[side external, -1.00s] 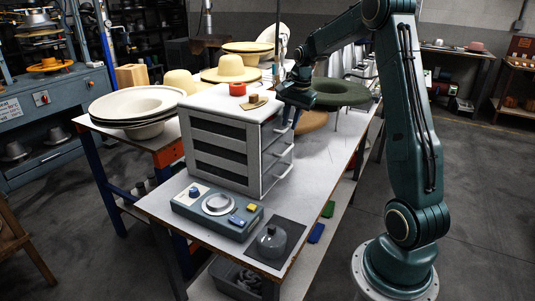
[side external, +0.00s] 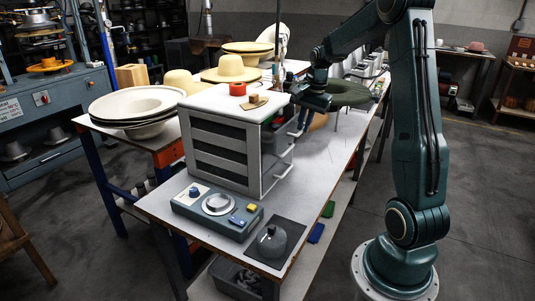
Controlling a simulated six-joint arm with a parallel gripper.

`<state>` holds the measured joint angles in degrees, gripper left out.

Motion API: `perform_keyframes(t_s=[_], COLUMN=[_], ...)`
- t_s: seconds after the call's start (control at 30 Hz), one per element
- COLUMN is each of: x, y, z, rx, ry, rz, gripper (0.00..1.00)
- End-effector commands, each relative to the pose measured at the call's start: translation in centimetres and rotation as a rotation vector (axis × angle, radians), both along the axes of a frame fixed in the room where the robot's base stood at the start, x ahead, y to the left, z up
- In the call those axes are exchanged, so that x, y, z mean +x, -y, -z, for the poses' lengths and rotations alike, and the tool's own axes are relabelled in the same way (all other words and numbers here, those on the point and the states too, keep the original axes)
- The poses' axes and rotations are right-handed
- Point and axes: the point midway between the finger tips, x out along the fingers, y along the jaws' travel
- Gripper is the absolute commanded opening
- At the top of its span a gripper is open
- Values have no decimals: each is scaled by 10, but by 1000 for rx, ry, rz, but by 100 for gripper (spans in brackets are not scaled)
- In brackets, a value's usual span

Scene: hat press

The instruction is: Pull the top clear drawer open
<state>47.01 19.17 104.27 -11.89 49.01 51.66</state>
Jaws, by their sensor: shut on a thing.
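The white drawer cabinet (side external: 226,107) stands on the table, with dark panels on its side and its drawer fronts facing right. The top clear drawer (side external: 283,138) stands out a little from the cabinet's front, with a dark gap behind its front edge. My gripper (side external: 299,122) is at the upper right of the cabinet, shut on the top drawer's handle. The fingers are small and partly merge with the handle, so the exact contact is hard to see. A lower handle (side external: 284,172) shows below.
A dark green hat (side external: 346,93) lies behind my gripper. The table right of the cabinet is mostly clear.

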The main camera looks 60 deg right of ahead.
Motion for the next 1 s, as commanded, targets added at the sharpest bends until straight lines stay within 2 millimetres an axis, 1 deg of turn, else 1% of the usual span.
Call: perform_keyframes(t_s=[0.03, 0.3, 0.4, 0.5, 0.6, 0.87, 0.9, 0.93, 1.0], x=[-11, -63, -80, -91, -96, -96, -96, -96, -96], y=[2, 2, 2, 2, 2, 2, 2, 1, 1], z=[-1, -1, -1, -1, -1, -1, -1, -1, -1], rx=[-4, -4, -5, -7, -7, -7, -7, -7, -6], ry=[2, 3, 3, 4, 3, 4, 4, 4, 3], rz=[8, 9, 9, 8, 6, 4, 4, 4, 3], gripper=[0, 0, 0, 0, 0, 0, 11, 17, 19])
